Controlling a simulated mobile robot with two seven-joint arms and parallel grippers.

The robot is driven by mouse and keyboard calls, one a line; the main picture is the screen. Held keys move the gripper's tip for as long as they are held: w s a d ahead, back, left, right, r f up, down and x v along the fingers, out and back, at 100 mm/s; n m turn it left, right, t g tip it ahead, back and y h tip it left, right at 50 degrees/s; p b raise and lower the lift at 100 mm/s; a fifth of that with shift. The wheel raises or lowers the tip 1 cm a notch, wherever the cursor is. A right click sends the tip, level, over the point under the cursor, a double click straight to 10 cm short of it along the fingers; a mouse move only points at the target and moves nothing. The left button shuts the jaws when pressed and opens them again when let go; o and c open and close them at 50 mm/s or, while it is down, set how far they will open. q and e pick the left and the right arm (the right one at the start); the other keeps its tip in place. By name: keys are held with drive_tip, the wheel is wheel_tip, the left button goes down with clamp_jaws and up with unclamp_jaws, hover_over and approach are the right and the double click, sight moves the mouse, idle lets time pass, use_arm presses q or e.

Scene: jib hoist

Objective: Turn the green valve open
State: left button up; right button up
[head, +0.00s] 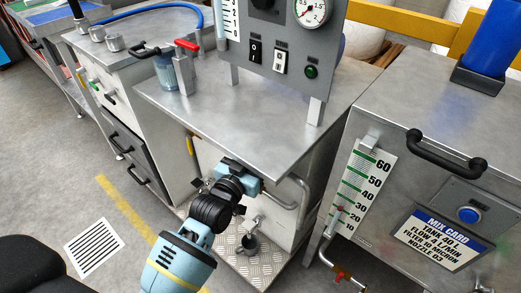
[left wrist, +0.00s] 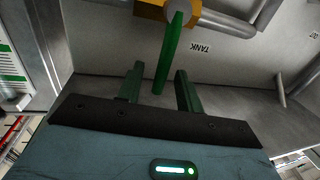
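The green valve's handle (left wrist: 171,55) is a long flat lever hanging from an orange-yellow valve body (left wrist: 150,8) on a grey pipe, beside a wall lettered TANK. In the left wrist view my left gripper (left wrist: 159,80) is open, one finger on each side of the lever. The lever's lower end lies in the gap, with space showing on both sides. In the head view my left gripper (head: 240,176) reaches to the front edge of the middle bench, and its fingers are hidden. The valve is hidden there too. My right gripper is in neither view.
The metal bench top (head: 225,118) overhangs the left gripper. A bent grey pipe (head: 292,196) is close on its right. A gauge cabinet (head: 440,120) stands at the right.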

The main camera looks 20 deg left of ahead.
use_arm(q)
drive_tip(key=shift+w+d, duration=0.2)
drive_tip(key=shift+w, duration=1.1)
drive_tip(key=shift+c, duration=0.2)
clamp_jaws()
